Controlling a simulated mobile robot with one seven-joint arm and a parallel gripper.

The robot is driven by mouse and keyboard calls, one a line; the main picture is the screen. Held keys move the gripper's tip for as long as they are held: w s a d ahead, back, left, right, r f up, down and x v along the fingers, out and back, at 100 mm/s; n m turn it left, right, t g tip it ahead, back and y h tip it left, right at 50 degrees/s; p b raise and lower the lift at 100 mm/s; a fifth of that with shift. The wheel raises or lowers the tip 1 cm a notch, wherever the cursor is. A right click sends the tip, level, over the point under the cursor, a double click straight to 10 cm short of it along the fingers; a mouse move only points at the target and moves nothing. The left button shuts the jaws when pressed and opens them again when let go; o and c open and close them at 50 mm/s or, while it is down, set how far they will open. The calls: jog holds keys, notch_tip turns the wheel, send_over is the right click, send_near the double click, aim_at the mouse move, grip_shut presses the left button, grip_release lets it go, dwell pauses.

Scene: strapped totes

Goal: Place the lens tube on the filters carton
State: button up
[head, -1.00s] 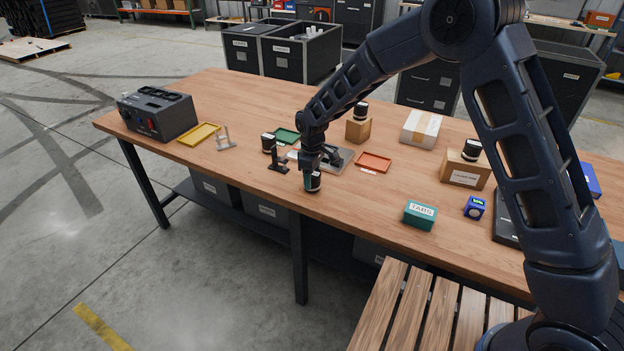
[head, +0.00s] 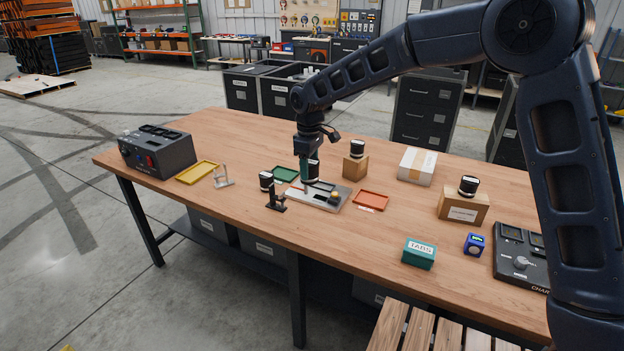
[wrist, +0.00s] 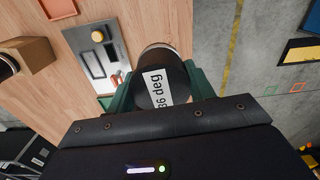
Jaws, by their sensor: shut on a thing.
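My gripper (head: 308,172) is shut on a black lens tube (head: 314,166), which also shows between the green fingers in the wrist view (wrist: 160,62). Its white label ends in "6 deg"; the first digit is partly hidden. The tube is held above the table, by the grey plate in the head view. A brown carton (head: 462,206) with a white label stands to the right, a black tube (head: 468,186) on top. A smaller brown carton (head: 355,168) behind also bears a tube (head: 357,149). A white-and-tan carton (head: 417,166) has a bare top. I cannot read which carton says filters.
Near the gripper are a grey plate (head: 326,203), a black stand (head: 275,196), another tube (head: 266,180), a green tray (head: 286,174) and an orange tray (head: 371,200). A teal TABS box (head: 418,256) and blue cube (head: 474,244) stand right. The table's front middle is clear.

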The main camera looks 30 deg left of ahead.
jog(key=shift+r, duration=0.45)
jog(key=shift+w+r, duration=0.1)
jog(key=shift+w, duration=0.2)
jog(key=w+d+r, duration=0.2)
jog(key=w+d, duration=0.3)
jog(key=w, duration=0.7)
jog(key=w+d+r, duration=0.2)
jog(key=w+d, duration=0.3)
jog(key=w, duration=0.7)
jog(key=w+d+r, duration=0.1)
jog(key=w+d, duration=0.4)
jog(key=w, duration=0.8)
jog(key=m, duration=0.1)
send_over(417, 165)
notch_tip(417, 165, down, 18)
jog(key=shift+r, duration=0.1)
